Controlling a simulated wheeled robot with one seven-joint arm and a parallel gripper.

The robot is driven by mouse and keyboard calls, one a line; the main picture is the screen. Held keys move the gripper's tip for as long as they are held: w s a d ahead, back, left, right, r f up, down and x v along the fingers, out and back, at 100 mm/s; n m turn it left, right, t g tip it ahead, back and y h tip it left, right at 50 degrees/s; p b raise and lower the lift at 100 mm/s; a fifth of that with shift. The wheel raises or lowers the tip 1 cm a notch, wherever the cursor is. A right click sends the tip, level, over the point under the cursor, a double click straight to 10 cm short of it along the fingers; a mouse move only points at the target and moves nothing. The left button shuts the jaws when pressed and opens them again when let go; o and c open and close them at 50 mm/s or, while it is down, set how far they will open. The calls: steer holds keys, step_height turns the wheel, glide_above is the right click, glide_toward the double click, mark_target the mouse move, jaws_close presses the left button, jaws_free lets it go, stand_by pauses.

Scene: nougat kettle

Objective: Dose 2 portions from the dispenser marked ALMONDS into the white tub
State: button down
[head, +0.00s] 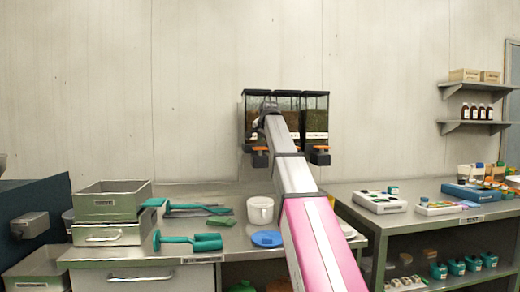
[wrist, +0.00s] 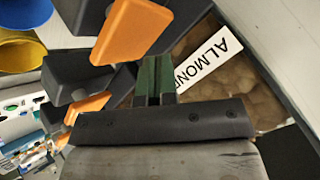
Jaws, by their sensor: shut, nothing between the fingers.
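The dispenser row (head: 315,112), with dark-lidded clear bins, is mounted on the back wall. In the wrist view the ALMONDS label (wrist: 205,65) sits on a bin of brown contents, just beyond my gripper (wrist: 155,78). The gripper's fingers are together and empty. An orange lever (wrist: 130,30) on a dark outlet is just left of the fingertips; I cannot tell whether they touch. In the head view my arm hides the gripper and part of the dispensers. The white tub (head: 260,211) stands upright on the bench below.
A blue lid (head: 267,239) lies before the tub. Teal scoops (head: 190,242) and metal drawer boxes (head: 110,215) are to the left. The right bench holds kits and a blue tray (head: 468,192). Another orange lever (wrist: 87,106) is near the gripper.

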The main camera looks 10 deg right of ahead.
steer(key=shift+r, duration=2.55)
